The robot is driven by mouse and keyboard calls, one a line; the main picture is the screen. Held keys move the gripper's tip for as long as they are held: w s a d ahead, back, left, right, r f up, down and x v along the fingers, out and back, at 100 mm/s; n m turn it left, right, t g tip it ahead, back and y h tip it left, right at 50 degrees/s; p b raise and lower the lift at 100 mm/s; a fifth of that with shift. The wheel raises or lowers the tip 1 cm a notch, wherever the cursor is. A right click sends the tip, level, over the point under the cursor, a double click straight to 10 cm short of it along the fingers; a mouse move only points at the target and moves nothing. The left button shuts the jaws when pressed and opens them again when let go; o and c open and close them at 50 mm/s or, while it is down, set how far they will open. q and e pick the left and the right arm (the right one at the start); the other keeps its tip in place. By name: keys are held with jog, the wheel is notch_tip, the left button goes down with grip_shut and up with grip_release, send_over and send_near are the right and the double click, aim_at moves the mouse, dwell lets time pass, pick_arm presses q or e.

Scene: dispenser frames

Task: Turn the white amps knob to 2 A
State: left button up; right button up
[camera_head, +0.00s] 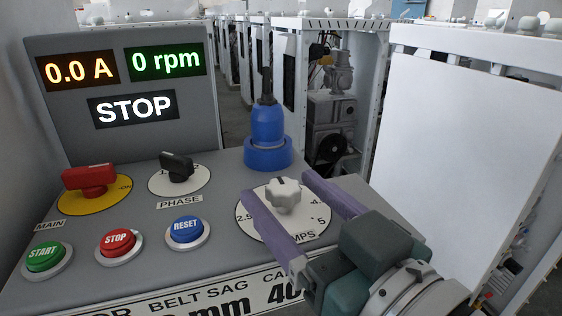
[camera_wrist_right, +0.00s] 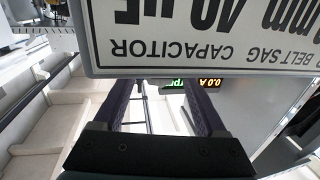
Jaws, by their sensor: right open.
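The white amps knob (camera_head: 284,195) sits in the middle of a round white dial (camera_head: 258,228) on the sloping grey panel. Of the dial's numbers, "2.5" at the left and "5" at the right show; the rest are partly hidden. My right gripper (camera_head: 275,184) is open, with one purple finger left of the knob and the other right of it. I cannot tell whether either finger touches the knob. In the right wrist view the two dark fingers (camera_wrist_right: 155,100) are apart and the knob is not seen. The display (camera_head: 77,70) reads 0.0 A. My left gripper is not in view.
The panel also holds a red main switch (camera_head: 90,178), a black phase switch (camera_head: 177,166), green start (camera_head: 45,256), red stop (camera_head: 118,242) and blue reset (camera_head: 187,229) buttons. A blue connector (camera_head: 267,130) stands behind the knob. A label plate (camera_wrist_right: 190,35) runs along the front edge.

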jog(key=shift+x, duration=0.9)
grip_shut()
